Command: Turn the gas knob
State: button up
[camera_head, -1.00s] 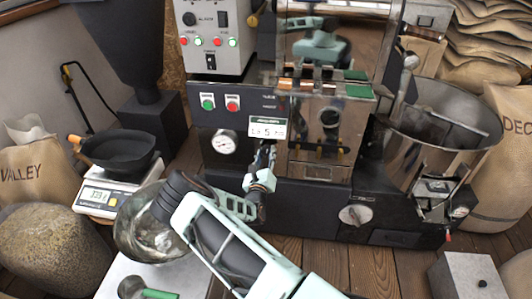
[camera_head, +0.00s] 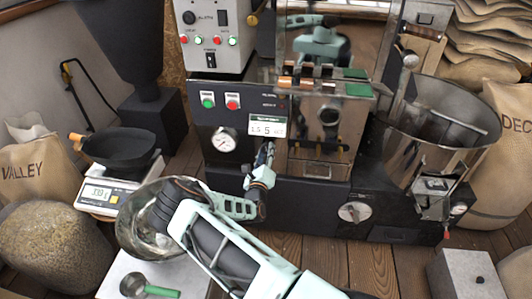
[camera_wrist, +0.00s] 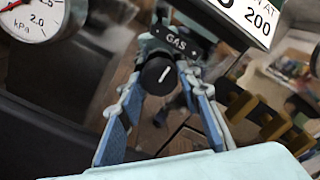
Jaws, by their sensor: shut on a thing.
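The gas knob (camera_wrist: 158,77) is round and black with a short white mark that leans to the upper right. It sits under a dark "GAS" label (camera_wrist: 177,42) in the wrist view. My gripper (camera_wrist: 160,90) reaches it from below, with one blue-grey finger on each side, shut on the knob. In the head view my gripper (camera_head: 262,168) is against the roaster's dark front panel (camera_head: 222,178), just below the white number card (camera_head: 268,126). The knob is hidden there behind my gripper.
A round pressure gauge (camera_head: 224,140) is left of my gripper. Green (camera_head: 208,99) and red (camera_head: 232,101) buttons sit above it. A steel drum (camera_head: 440,125) stands right.

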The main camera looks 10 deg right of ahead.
jog(key=o, duration=1.2)
jog(key=shift+c, duration=0.2)
jog(key=v, duration=1.2)
